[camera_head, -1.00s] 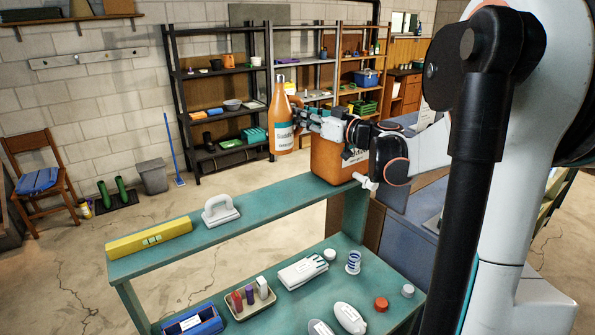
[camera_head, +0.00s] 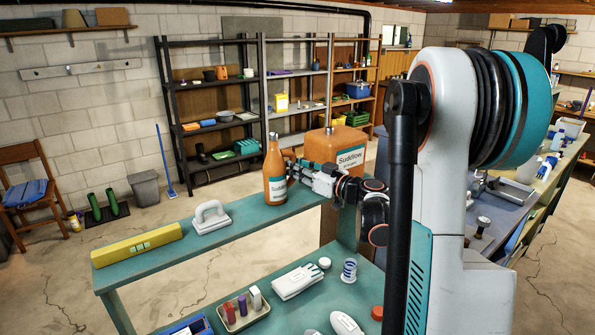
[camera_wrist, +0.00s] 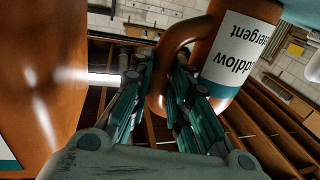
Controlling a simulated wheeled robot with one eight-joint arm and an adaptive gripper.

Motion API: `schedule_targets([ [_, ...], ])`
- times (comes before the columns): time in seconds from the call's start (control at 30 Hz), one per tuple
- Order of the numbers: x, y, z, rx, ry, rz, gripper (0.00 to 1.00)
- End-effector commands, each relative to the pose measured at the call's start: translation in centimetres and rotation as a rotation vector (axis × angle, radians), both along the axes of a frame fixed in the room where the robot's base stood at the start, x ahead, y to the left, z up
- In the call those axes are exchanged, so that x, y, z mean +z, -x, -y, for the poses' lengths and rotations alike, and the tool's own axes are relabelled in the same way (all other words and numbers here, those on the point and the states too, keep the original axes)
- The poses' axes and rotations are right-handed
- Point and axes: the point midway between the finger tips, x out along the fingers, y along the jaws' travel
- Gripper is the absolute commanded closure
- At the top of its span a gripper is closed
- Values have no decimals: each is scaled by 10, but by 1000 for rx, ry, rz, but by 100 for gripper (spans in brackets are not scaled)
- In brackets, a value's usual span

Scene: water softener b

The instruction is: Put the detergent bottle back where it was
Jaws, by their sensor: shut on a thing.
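The detergent bottle (camera_head: 276,172) is orange with a white and teal label and a narrow neck. It is upright at the upper green shelf (camera_head: 226,226), left of the large orange jug (camera_head: 318,147). I cannot tell whether its base touches the shelf. My gripper (camera_head: 291,171) comes in from the right and is shut on the bottle's handle. In the wrist view, the fingers (camera_wrist: 166,80) close around the handle, with the bottle (camera_wrist: 236,45) at right and the jug (camera_wrist: 45,65) at left.
A white-handled float (camera_head: 210,217) and a yellow level (camera_head: 137,244) stand to the left on the same shelf. White gloves (camera_head: 298,281), a tray (camera_head: 243,312) and a red cap (camera_head: 377,313) are on the lower shelf. Free room lies between the float and the bottle.

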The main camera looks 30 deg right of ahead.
Motion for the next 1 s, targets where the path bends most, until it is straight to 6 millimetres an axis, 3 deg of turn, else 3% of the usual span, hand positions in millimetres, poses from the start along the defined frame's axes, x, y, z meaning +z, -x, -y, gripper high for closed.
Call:
schedule_targets([
  [0.3, -3, 0, 0, 0, 0, 0, 100],
  [0.33, -2, 0, 0, 0, 0, 0, 78],
  [0.4, -2, 0, 0, 0, 0, 0, 63],
  [0.83, 3, 0, 0, 0, 0, 0, 63],
  [1.0, 2, 26, 8, -4, 0, 0, 63],
])
